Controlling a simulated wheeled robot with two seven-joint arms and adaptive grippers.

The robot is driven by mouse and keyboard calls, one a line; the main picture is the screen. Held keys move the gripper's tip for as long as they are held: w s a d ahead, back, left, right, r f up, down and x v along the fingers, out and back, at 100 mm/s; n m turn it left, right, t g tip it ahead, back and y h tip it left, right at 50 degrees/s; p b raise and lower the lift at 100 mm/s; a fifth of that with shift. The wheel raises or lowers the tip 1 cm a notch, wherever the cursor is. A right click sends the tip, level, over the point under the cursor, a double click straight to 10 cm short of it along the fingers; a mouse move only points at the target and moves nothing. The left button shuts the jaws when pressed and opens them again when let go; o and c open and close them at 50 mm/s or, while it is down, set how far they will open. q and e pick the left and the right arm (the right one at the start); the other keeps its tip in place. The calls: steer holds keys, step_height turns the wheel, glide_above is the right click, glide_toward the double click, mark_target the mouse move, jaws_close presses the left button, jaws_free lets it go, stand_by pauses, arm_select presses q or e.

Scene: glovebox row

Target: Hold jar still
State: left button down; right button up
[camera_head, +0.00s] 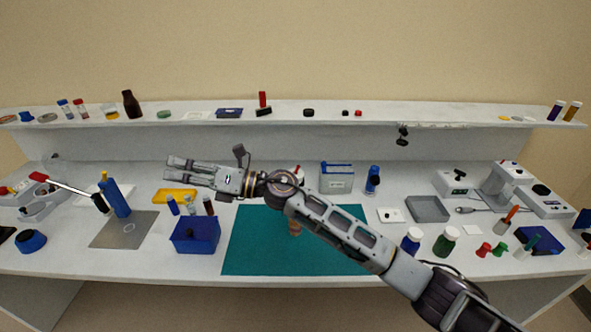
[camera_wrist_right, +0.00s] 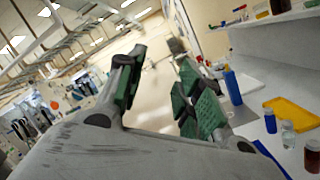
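My right gripper (camera_head: 178,171) is high over the left part of the bench, far left of these jars. In the right wrist view its green-padded fingers (camera_wrist_right: 158,85) are apart with nothing between them. My left gripper is in neither view.
A blue box (camera_head: 195,236), a yellow tray (camera_head: 175,196) and small vials (camera_head: 208,205) stand below and near my right gripper. A tall blue bottle (camera_head: 115,197) stands further left. A shelf (camera_head: 200,117) runs along the back. The teal mat is mostly clear.

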steer(key=w+d+f+n+g+h, duration=0.2)
steer(key=d+f+n+g+h, duration=0.25)
steer(key=f+n+h, duration=0.65)
steer(key=w+d+r+t+h, duration=0.1)
steer(key=w+d+h, duration=0.3)
steer(key=d, duration=0.6)
steer(key=w+d+t+h, duration=0.2)
steer(key=w+d+h, duration=0.3)
steer(key=d, duration=0.5)
steer(key=w, duration=0.2)
steer(key=shift+w+d+r+t, duration=0.3)
steer(key=shift+r+t, duration=0.05)
steer(key=shift+r, duration=0.05)
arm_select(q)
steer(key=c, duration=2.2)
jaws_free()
